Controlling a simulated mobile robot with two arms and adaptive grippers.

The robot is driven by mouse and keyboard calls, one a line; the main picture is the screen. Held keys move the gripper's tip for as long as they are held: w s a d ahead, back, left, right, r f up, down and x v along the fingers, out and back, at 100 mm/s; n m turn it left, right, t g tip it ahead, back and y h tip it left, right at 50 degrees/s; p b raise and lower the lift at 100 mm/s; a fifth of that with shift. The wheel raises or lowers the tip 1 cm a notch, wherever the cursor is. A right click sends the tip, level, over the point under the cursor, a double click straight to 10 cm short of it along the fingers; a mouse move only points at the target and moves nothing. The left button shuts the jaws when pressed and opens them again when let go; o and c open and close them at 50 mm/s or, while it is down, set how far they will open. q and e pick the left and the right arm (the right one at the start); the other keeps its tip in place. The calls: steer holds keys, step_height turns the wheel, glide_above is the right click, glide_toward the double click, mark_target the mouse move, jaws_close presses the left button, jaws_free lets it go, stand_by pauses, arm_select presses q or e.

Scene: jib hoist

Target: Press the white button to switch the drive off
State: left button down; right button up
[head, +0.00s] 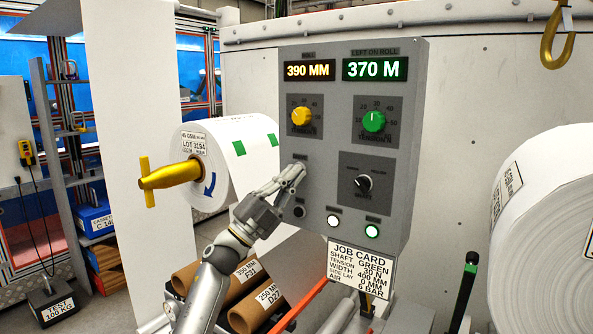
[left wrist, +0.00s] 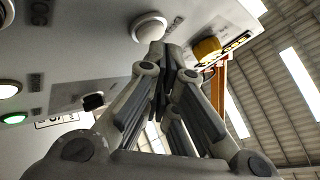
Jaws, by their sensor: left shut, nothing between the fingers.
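The grey control panel (head: 340,150) stands in the middle of the head view. A lit white button (head: 333,220) sits low on it, with a green-ringed round light or button (head: 372,231) to its right and a black one (head: 299,212) to its left. My left gripper (head: 298,170) is shut and empty at the panel's left side, below the yellow knob (head: 301,116). In the left wrist view its fingertips (left wrist: 168,55) are close to a white domed button (left wrist: 149,27); I cannot tell whether they touch. The gripper hides that spot in the head view. My right gripper is not in view.
A green knob (head: 374,121) and a black selector (head: 364,183) are on the panel. A job card (head: 360,270) hangs below. A white roll (head: 225,155) with a yellow shaft end is at left, a large roll (head: 550,225) at right. A yellow hook (head: 557,50) hangs at upper right.

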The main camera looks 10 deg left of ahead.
arm_select(q)
steer(key=shift+s+a+p, duration=0.35)
steer(key=shift+s+p, duration=0.1)
steer(key=shift+s, duration=0.5)
steer(key=shift+s+a+p, duration=0.3)
steer(key=shift+s+p, duration=0.1)
steer(key=shift+s, duration=0.5)
steer(key=shift+s+a+p, duration=0.35)
steer(key=shift+s+p, duration=0.1)
steer(key=shift+s, duration=0.5)
